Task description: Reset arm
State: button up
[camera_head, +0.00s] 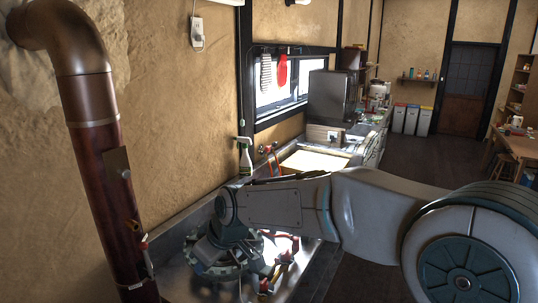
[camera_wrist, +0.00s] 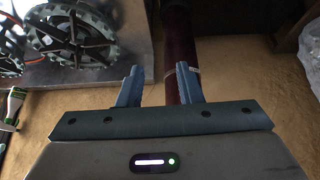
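My arm reaches from the right side of the head view across to the left, over a metal counter. Its wrist is bent down above the counter. In the wrist view, my gripper (camera_wrist: 158,72) shows two blue-grey fingers standing apart, with nothing held between them. The clay wall and a dark red pipe (camera_wrist: 178,45) show behind the fingers. In the head view the fingertips are hard to make out against the wrist and the clutter on the counter.
A spray bottle (camera_head: 244,158) stands by the wall. The large pipe (camera_head: 100,160) rises at left. Open floor (camera_head: 425,160) lies beyond the arm.

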jog(key=s+d+m+h, duration=0.1)
jog(key=s+d+m, duration=0.3)
jog(key=d, duration=0.6)
jog(key=s+d+f+m+h, duration=0.1)
jog(key=s+d+m+h, duration=0.1)
jog(key=s+d+m, duration=0.2)
jog(key=s+d+f+m+h, duration=0.1)
jog(key=s+d+m, duration=0.3)
jog(key=s+d, duration=0.5)
jog(key=d+h, duration=0.1)
jog(key=d, duration=0.6)
jog(key=shift+s, duration=0.2)
jog(key=shift+r, duration=0.1)
